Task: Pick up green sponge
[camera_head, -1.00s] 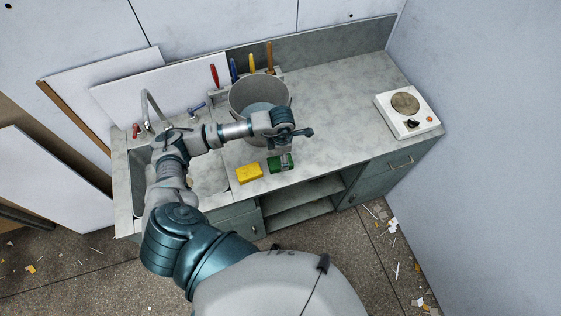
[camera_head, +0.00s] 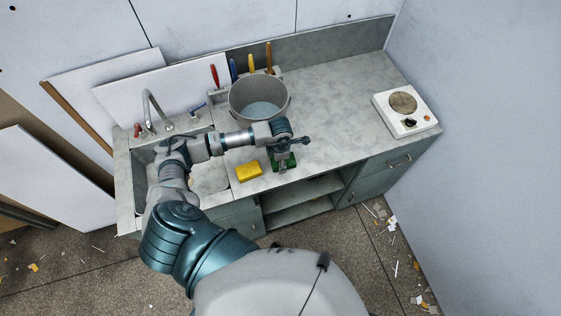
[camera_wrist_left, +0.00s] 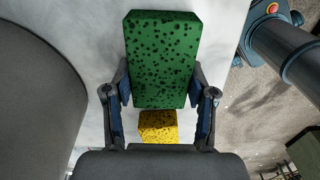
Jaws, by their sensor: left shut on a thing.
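The green sponge (camera_head: 291,165) is at the counter's front, right of the yellow sponge, partly hidden by my left gripper (camera_head: 284,160). In the left wrist view the green sponge (camera_wrist_left: 165,55), dotted with dark holes, stands between the two fingers of my left gripper (camera_wrist_left: 160,88). The fingers are shut on its sides. I cannot tell whether the sponge is resting on the counter or slightly raised. My right gripper is not in view.
The yellow sponge (camera_head: 249,171) lies close by on the counter (camera_head: 340,110). A grey pot (camera_head: 259,97) stands behind the gripper. The sink (camera_head: 210,178) and faucet (camera_head: 155,108) are at left, a hot plate (camera_head: 405,108) at far right. The counter between is clear.

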